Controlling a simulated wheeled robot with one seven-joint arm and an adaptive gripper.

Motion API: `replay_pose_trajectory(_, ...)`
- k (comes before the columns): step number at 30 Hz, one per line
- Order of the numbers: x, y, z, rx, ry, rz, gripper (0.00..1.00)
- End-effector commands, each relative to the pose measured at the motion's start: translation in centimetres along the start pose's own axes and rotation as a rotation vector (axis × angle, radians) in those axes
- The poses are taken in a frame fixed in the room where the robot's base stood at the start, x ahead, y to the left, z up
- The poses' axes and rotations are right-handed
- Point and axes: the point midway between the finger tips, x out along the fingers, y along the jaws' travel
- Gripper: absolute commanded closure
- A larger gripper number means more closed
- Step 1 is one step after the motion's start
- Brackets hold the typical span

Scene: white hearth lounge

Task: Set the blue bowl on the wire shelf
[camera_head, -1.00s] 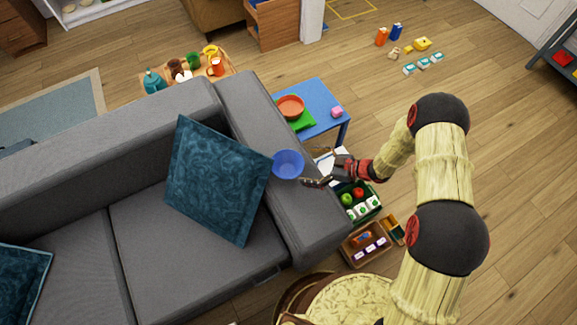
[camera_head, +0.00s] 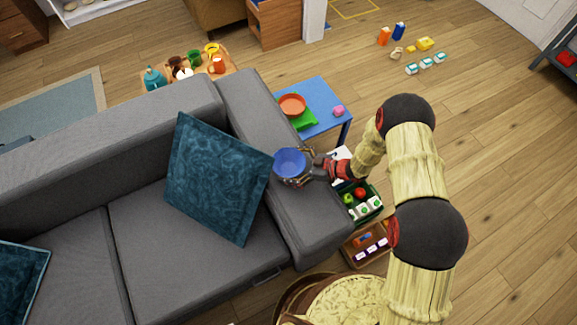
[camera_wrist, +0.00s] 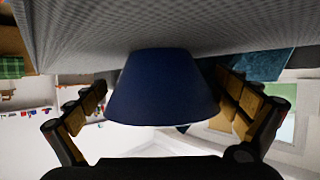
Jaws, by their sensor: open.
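The blue bowl (camera_head: 289,161) sits upright on the grey sofa's armrest (camera_head: 318,222), beside the teal cushion. My gripper (camera_head: 294,166) is at the bowl, reaching in from the right, with its fingers around the bowl's sides. In the wrist view the blue bowl (camera_wrist: 163,88) lies between the two spread fingers of my gripper (camera_wrist: 166,97), which are open. A gap shows on the left side; on the right the finger is very close to the bowl, and I cannot tell whether it touches. I cannot make out a wire shelf for certain.
A teal cushion (camera_head: 218,180) leans just left of the bowl. A blue table (camera_head: 325,119) with an orange bowl (camera_head: 292,105) stands behind the armrest. A green crate (camera_head: 372,213) of goods is on the floor to the right. Open wooden floor lies further right.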

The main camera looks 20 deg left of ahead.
Motion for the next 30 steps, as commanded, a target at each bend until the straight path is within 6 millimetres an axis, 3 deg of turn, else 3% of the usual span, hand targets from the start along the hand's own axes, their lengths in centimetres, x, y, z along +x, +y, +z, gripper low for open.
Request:
replay_pose_trajectory(25, -0.06, 0.03, -0.05, -0.001, 0.001, 0.000, 0.44)
replay_pose_trajectory(30, -0.06, 0.02, -0.08, -0.001, 0.000, 0.000, 0.45)
